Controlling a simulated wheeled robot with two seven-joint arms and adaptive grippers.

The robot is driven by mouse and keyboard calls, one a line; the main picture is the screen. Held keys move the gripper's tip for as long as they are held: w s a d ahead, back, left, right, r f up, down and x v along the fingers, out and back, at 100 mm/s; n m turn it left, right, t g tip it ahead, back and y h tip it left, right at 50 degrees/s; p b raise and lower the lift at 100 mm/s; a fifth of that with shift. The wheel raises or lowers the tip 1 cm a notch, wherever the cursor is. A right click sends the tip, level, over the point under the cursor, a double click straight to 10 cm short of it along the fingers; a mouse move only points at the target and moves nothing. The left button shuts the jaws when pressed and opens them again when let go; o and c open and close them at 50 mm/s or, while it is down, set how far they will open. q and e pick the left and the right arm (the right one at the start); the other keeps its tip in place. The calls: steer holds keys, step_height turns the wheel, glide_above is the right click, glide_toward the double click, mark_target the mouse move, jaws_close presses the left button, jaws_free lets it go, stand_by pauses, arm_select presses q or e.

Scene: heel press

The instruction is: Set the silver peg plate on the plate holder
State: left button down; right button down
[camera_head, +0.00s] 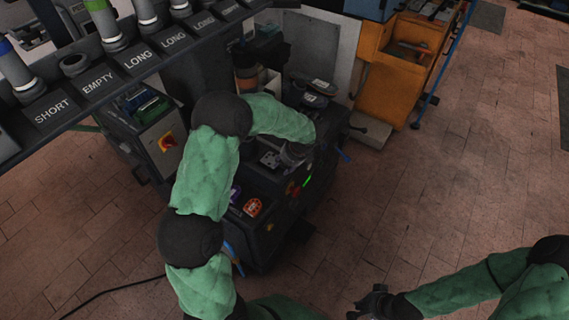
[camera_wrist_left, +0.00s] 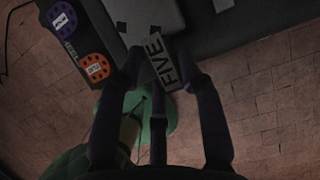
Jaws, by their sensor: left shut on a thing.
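My left gripper (camera_head: 292,156) is over the dark machine (camera_head: 262,240) in the head view. In the left wrist view my left gripper (camera_wrist_left: 158,70) is shut on a small grey plate marked FIVE (camera_wrist_left: 160,62), which I take for the silver peg plate. A flat light-grey plate with dark holes (camera_wrist_left: 145,14) lies just beyond the fingertips; it may be the plate holder. It also shows as a small grey piece (camera_head: 269,159) beside the gripper in the head view. I cannot tell whether the two touch. My right gripper (camera_head: 374,302) is at the bottom edge, its jaws unclear.
An orange round piece (camera_head: 253,207) and a purple one (camera_head: 234,192) sit on the machine's front part. A labelled rack (camera_head: 110,75) stands at upper left. An orange cabinet (camera_head: 400,70) stands behind.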

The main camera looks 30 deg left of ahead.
arm_select(q)
steer(key=shift+f, duration=0.2)
stand_by(0.7)
steer(key=c, duration=0.7)
jaws_free()
steer(key=v, duration=1.2)
